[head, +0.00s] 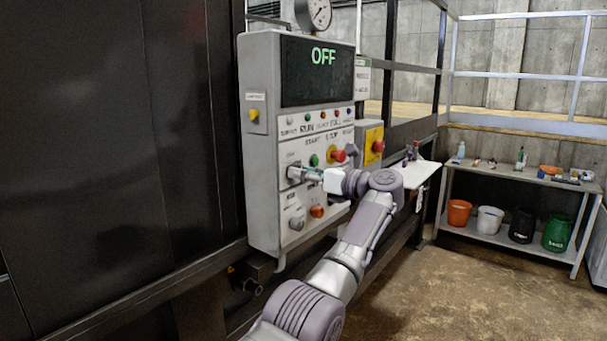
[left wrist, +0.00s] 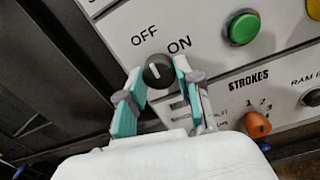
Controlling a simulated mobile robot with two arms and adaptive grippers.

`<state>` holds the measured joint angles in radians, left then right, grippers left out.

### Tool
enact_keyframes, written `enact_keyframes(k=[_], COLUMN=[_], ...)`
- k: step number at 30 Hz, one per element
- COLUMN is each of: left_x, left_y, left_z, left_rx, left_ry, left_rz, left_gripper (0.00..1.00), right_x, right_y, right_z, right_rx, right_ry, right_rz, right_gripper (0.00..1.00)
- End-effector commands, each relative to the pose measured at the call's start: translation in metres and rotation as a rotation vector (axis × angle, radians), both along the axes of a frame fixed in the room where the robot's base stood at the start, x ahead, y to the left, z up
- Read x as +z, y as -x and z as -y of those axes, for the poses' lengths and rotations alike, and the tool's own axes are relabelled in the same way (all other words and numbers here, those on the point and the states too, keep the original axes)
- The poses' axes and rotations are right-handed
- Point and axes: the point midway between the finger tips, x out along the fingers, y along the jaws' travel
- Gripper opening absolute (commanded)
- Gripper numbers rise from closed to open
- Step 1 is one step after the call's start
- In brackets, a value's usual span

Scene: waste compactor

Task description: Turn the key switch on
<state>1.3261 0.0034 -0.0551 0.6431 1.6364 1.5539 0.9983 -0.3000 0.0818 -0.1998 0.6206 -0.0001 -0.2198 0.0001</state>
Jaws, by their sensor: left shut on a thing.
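The key switch is a round black knob (left wrist: 157,69) with a white line, set in the pale panel between the printed words OFF and ON in the left wrist view. The white line leans toward OFF. My left gripper (left wrist: 159,77) has its teal-padded fingers on either side of the knob, shut on it. In the head view the left gripper (head: 298,172) reaches the left side of the control panel (head: 262,140) and hides most of the switch. The display (head: 322,57) reads OFF in green. My right gripper is in neither view.
Near the switch are a green button (left wrist: 243,29), an orange STROKES selector (left wrist: 257,125), and a red mushroom button (head: 339,155). A second red button on a yellow box (head: 377,146) is further right. A bench (head: 500,170) with buckets stands at the back right; open floor lies before it.

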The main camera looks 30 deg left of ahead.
Motion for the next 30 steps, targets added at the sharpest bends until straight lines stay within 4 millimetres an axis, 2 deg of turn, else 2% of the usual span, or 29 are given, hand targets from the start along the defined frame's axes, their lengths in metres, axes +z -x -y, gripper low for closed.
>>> enact_keyframes(k=[8, 30], left_x=[0.000, 0.002], left_y=[0.000, 0.001], left_z=[0.001, 0.001], left_rx=[-0.003, -0.003], left_ry=[-0.009, -0.061], left_rz=[-0.128, -0.788], left_gripper=[0.00, 0.00], right_x=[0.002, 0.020], right_y=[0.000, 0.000], right_z=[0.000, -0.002], right_rx=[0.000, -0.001], right_ry=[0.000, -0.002], right_rz=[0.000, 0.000], right_gripper=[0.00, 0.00])
